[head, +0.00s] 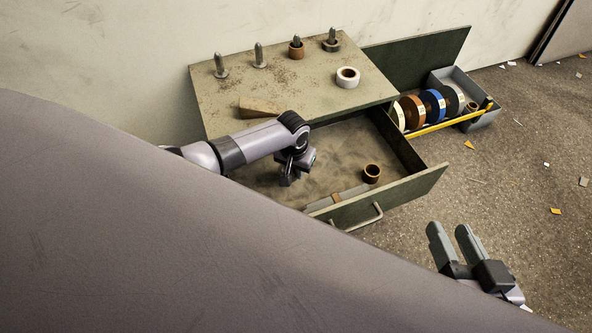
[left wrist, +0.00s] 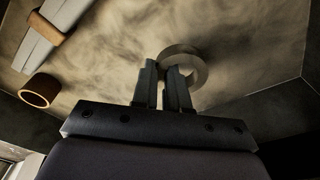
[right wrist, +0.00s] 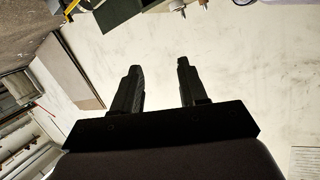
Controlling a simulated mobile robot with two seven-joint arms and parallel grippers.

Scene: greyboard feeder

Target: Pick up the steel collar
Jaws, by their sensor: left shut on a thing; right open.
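The steel collar (left wrist: 203,72) is a grey ring in the left wrist view, over the floor of the open drawer (head: 335,150). My left gripper (left wrist: 168,68) is shut on its near wall. In the head view my left gripper (head: 288,181) points down inside the drawer's left part, and I cannot make out the collar there. I cannot tell whether the collar touches the drawer floor. My right gripper (head: 452,230) is open and empty in front of the drawer, at the right. Its parted fingers also show in the right wrist view (right wrist: 160,68).
A brown ring (head: 372,173) and a grey flat bar (left wrist: 38,42) with a brown band lie in the drawer. The cabinet top (head: 300,85) holds several pegs, some with rings, a white ring (head: 347,77) and a wooden wedge (head: 259,107). A grey bin (head: 482,118) with discs stands right.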

